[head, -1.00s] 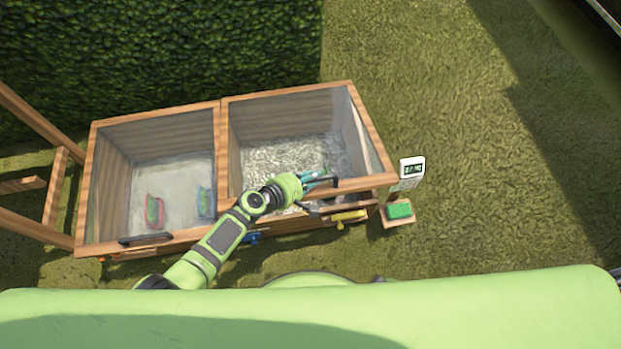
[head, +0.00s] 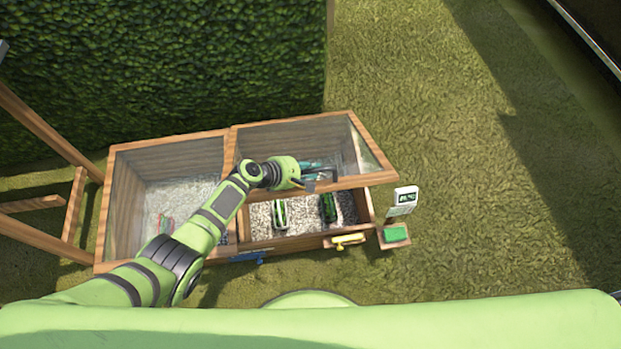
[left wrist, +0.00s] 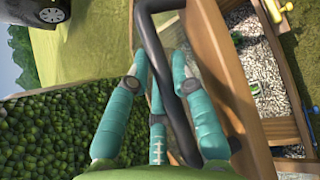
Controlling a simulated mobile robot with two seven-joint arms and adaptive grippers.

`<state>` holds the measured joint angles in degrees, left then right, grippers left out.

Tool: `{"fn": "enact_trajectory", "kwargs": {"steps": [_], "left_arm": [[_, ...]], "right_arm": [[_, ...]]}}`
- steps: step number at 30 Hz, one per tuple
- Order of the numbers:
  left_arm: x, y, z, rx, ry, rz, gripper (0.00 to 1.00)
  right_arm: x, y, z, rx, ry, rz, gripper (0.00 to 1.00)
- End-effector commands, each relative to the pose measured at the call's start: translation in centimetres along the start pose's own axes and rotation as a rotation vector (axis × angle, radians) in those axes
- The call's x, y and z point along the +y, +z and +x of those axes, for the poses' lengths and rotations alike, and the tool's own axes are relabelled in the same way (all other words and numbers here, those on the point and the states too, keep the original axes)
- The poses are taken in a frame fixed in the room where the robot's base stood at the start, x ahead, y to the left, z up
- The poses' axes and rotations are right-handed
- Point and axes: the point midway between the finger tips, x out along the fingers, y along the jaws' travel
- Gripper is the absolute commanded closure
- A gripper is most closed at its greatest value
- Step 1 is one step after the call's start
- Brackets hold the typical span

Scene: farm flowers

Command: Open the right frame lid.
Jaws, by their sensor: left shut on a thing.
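The right frame lid (head: 350,184) is a wood-edged clear panel, tilted up with its front edge raised off the box. Its dark handle (left wrist: 176,98) runs between the teal fingers of my left gripper (left wrist: 165,85) in the left wrist view. My left gripper (head: 312,172) is shut on this handle at the lid's front edge in the head view. Below the raised edge, the right box's gravel bed (head: 300,215) shows, with two green-and-black items (head: 279,213) on it. The left lid (head: 165,190) lies closed. My right gripper is not in view.
A yellow-handled tool (head: 347,240) and a blue one (head: 248,257) are at the front wall. A white display (head: 405,198) and a green block (head: 396,233) stand at the right. A hedge (head: 170,70) rises behind; grass at right is open.

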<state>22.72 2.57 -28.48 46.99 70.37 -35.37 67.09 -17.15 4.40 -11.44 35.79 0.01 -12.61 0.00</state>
Motion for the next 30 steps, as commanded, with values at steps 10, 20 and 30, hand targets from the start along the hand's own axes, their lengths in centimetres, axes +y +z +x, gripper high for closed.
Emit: {"fn": "enact_trajectory", "kwargs": {"steps": [10,20,30], "left_arm": [[6.3,1.8,-1.9,0.003,-0.037,-0.033,1.00],[8.6,2.2,-2.3,0.002,-0.038,-0.032,1.00],[8.7,2.2,-2.3,0.002,-0.038,-0.031,1.00]], "right_arm": [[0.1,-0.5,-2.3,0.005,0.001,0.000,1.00],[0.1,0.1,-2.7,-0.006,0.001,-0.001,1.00],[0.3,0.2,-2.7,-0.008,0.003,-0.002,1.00]]}}
